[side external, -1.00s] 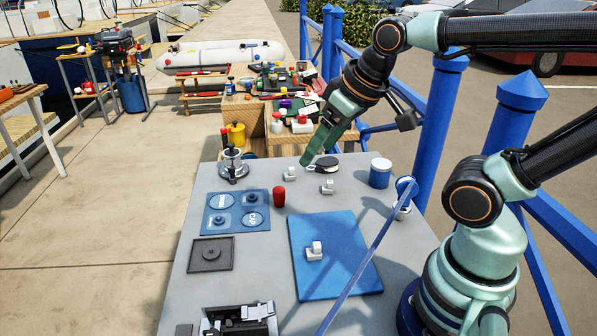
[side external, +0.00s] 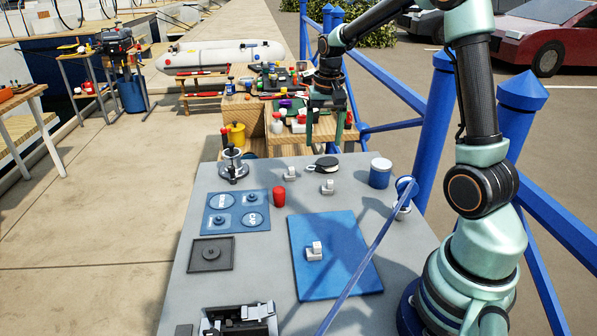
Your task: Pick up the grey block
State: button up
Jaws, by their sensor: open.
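Several small light grey blocks stand on the grey table: one (side external: 315,251) lies on the blue mat (side external: 338,275), and two (side external: 291,174) (side external: 327,187) stand near the far edge. I cannot tell which one is the grey block of the task. My gripper (side external: 325,138) points down, open and empty, its two fingers apart. In the picture it is above and beyond the far small blocks, in front of the wooden bench, apart from the blocks.
On the table (side external: 262,265) are a red cylinder (side external: 279,197), a winch-like metal piece (side external: 233,168), a blue tin (side external: 380,174), a black-topped disc (side external: 326,163), a blue panel (side external: 237,211) and a dark square plate (side external: 211,254). A blue pole (side external: 366,255) slants across the right. Blue railing stands behind.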

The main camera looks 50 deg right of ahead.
aim_at(328, 181)
jog(key=shift+m+g, duration=0.4)
jog(key=shift+m, duration=0.4)
jog(key=d+f, duration=0.1)
jog(key=f, duration=0.4)
jog(key=d+f, duration=0.1)
jog(key=f, duration=0.4)
jog(key=d+f, duration=0.1)
jog(key=f, duration=0.5)
jog(key=shift+w+d+f, duration=0.1)
jog(key=shift+d, duration=0.3)
grip_shut()
